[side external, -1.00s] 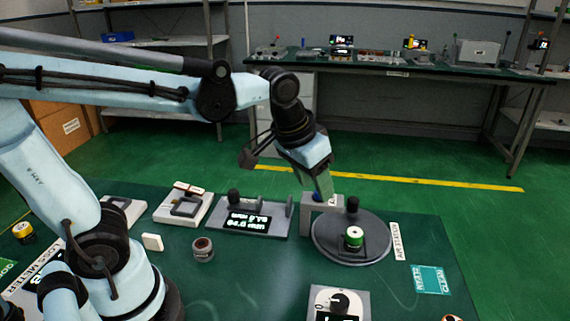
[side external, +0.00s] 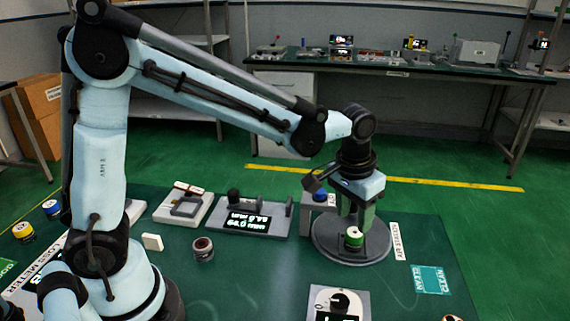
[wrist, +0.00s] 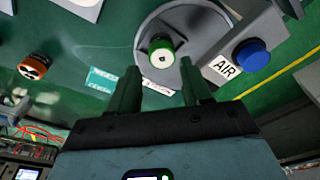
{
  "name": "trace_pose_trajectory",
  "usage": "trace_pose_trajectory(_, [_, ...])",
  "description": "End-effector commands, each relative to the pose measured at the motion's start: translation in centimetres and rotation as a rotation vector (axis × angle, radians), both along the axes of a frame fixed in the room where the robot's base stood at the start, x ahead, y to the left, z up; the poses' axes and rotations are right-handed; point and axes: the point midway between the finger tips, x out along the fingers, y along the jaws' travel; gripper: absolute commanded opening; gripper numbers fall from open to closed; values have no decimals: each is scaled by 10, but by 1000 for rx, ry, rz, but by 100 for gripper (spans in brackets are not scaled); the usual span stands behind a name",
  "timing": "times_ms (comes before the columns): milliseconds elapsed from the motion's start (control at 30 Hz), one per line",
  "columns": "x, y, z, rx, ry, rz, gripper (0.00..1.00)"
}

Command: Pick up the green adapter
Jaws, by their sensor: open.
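The green adapter (side external: 353,239) is a short cylinder with a green band and a pale top. It stands upright on the round grey plate (side external: 330,246) of the air station. In the wrist view the adapter (wrist: 161,52) shows ahead of the fingers, roughly centred between them. My gripper (side external: 359,222) points down close above the adapter. Its two green fingers (wrist: 160,76) are apart with nothing between them. Part of the plate is hidden behind the fingers in the side view.
A grey bracket with a blue button (side external: 320,197) stands at the plate's left; the button also shows in the wrist view (wrist: 251,55). An orange-ringed part (wrist: 34,66) sits apart. A grey ring part (side external: 203,249) is left of the plate, with open mat between.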

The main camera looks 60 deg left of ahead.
Motion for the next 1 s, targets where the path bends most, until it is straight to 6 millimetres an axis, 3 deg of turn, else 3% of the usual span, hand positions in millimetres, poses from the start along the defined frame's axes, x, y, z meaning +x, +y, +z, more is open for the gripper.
trace_pose_trajectory(267, [4,1,-17,0,0,0,48])
trace_pose_trajectory(600, [13,2,-55,0,-1,0,48])
trace_pose_trajectory(900, [14,2,-60,0,-1,0,48])
trace_pose_trajectory(1000, [14,2,-59,0,-1,0,35])
